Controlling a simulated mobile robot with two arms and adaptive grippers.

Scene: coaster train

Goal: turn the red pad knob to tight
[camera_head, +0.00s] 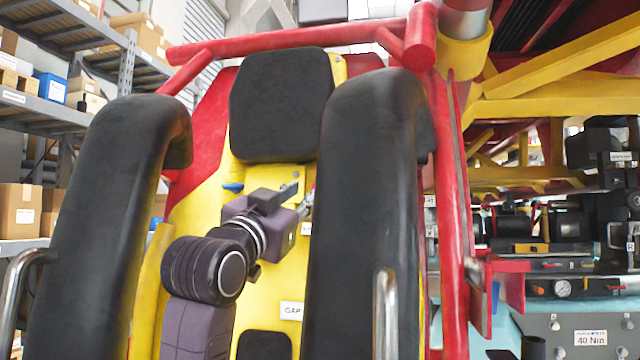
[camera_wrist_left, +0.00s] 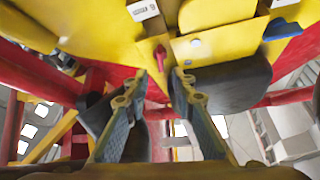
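The red pad knob (camera_wrist_left: 160,54) shows in the left wrist view as a small red handle on the yellow seat back, its narrow end pointing toward my fingers. My left gripper (camera_wrist_left: 160,82) is open, with one finger on each side of the space just short of the knob. I see no contact. In the head view, my left gripper (camera_head: 303,199) is at the yellow seat back (camera_head: 205,215), between the black restraints. A small red bit at its tip may be the knob, mostly hidden. The tight marking is not readable. My right gripper is out of view.
Thick black restraints stand left (camera_head: 110,225) and right (camera_head: 365,200) of my left arm, leaving a narrow gap. A blue handle (camera_head: 233,187) is left of the gripper and also shows in the wrist view (camera_wrist_left: 282,29). A headrest (camera_head: 282,105) is above.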

